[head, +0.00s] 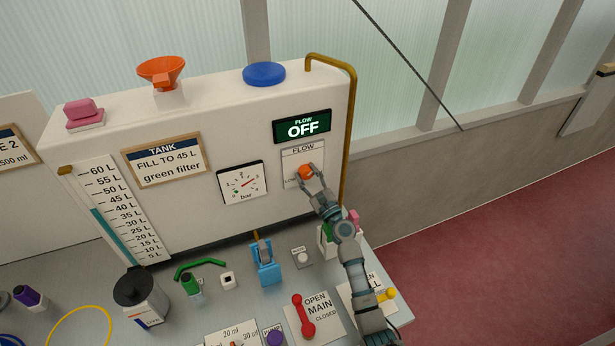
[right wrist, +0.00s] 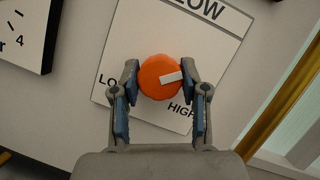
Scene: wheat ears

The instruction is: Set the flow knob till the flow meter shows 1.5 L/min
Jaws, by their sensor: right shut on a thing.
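The orange flow knob (head: 305,172) sits on a white FLOW panel (head: 291,155) on the front of the white tank. In the right wrist view the knob (right wrist: 160,77) has a white pointer mark on its right side, and the panel shows LOW at left and HIGH at lower right. My right gripper (right wrist: 159,85) is shut on the knob, one finger at each side. The flow meter (head: 302,127) above the panel is a dark green display reading OFF. My left gripper is not in view.
A pressure gauge (head: 242,183) is left of the FLOW panel, and a brown pipe (head: 350,130) runs down the tank's right edge. A red main valve handle (head: 303,316), a blue clamp-like part (head: 266,265) and a yellow handle (head: 386,295) are on the bench below.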

